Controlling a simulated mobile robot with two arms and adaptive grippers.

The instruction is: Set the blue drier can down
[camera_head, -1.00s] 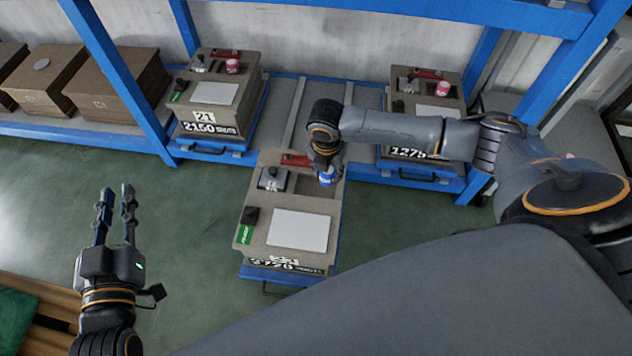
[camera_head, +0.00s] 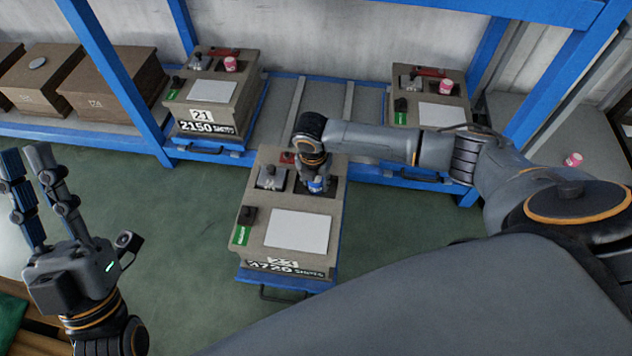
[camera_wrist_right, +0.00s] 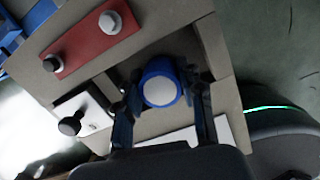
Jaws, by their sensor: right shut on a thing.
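The blue drier can (camera_head: 316,185) is at the back right of the top of the middle tooling box (camera_head: 255,222). In the right wrist view the can (camera_wrist_right: 159,84) shows its pale round top and blue rim. My right gripper (camera_head: 315,178) comes down over it, and its fingers stand on both sides of the can. It is shut on the can, over a recess in the box top. Whether the can's bottom touches the recess floor is hidden. My left gripper (camera_head: 28,178) is open and empty, off to the left over the floor.
The box also carries a red plate (camera_wrist_right: 90,47), a metal block with a black knob (camera_head: 270,177) and a white sheet (camera_head: 298,230). Two similar boxes (camera_head: 215,105) (camera_head: 425,105) with pink cans stand on the blue rack behind. Brown boxes (camera_head: 112,85) stand at the left.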

